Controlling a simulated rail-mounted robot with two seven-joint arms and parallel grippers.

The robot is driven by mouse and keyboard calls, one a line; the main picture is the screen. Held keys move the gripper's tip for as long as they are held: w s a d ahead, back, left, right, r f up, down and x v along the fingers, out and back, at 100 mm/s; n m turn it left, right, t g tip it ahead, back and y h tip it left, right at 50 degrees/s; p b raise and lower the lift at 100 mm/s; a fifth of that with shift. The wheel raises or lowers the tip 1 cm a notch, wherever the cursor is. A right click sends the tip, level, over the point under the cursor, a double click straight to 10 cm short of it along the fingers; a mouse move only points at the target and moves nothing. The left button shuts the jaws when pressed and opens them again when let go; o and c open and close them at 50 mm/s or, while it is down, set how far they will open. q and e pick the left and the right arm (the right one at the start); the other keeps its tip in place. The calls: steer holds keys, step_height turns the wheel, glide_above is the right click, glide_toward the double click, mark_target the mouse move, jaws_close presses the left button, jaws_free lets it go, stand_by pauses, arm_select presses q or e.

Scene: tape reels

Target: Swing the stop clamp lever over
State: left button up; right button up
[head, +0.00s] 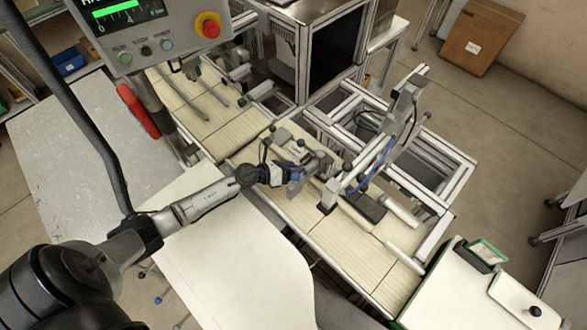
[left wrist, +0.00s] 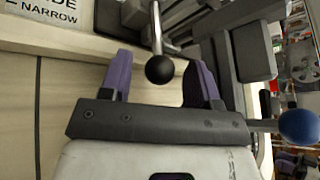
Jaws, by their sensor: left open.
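In the left wrist view, a metal lever with a black ball knob (left wrist: 160,69) reaches down from the top. Its knob lies between the two purple-lined fingers of my left gripper (left wrist: 162,82), which is open with a gap on each side of the knob. Whether they touch in depth cannot be told. In the head view my left gripper (head: 298,180) is low over the pale wooden bench top, among the clamp parts. The clamp lever is too small and crowded there to pick out surely. My right gripper is not in view.
A blue ball knob (left wrist: 299,126) is right of my left gripper. A dark block (head: 366,207) and metal frame (head: 400,120) stand close by on the right. A control panel (head: 150,30) with a red button hangs at upper left. A white board (head: 225,250) lies below my arm.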

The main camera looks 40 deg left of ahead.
arm_select(q)
steer(key=shift+w, duration=0.15)
steer(key=shift+c, duration=0.3)
jaws_close()
steer(key=shift+f, duration=0.1)
